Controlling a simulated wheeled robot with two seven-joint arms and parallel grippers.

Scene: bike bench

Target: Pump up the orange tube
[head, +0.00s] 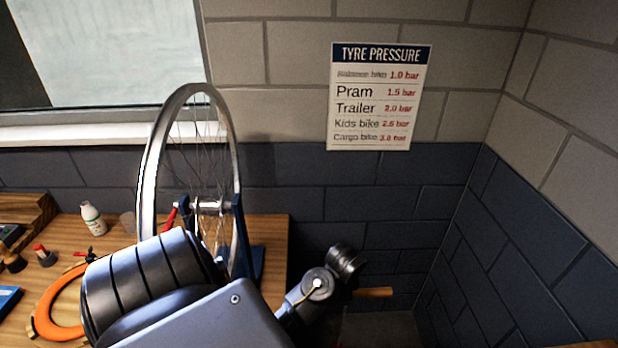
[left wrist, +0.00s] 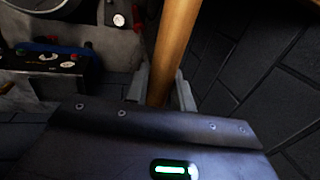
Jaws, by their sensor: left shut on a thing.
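The orange tube (head: 48,305) lies on the wooden bench at the lower left of the head view, as a curved ring partly hidden behind my arm. A light wooden handle (head: 374,292) sticks out beside my left wrist, low and right of the bench. In the left wrist view my left gripper (left wrist: 160,92) is shut on this round wooden handle (left wrist: 176,45), with a grey finger on either side. The gripper's fingers are hidden in the head view. What the handle joins to is not clear. My right gripper is not in view.
A spoked wheel (head: 147,170) stands upright in a blue stand (head: 243,235) on the bench (head: 272,240). A white bottle (head: 92,219) stands left of it. A tyre pressure sign (head: 378,97) hangs on the wall, listing pressures. A dark box (left wrist: 45,60) lies below in the wrist view.

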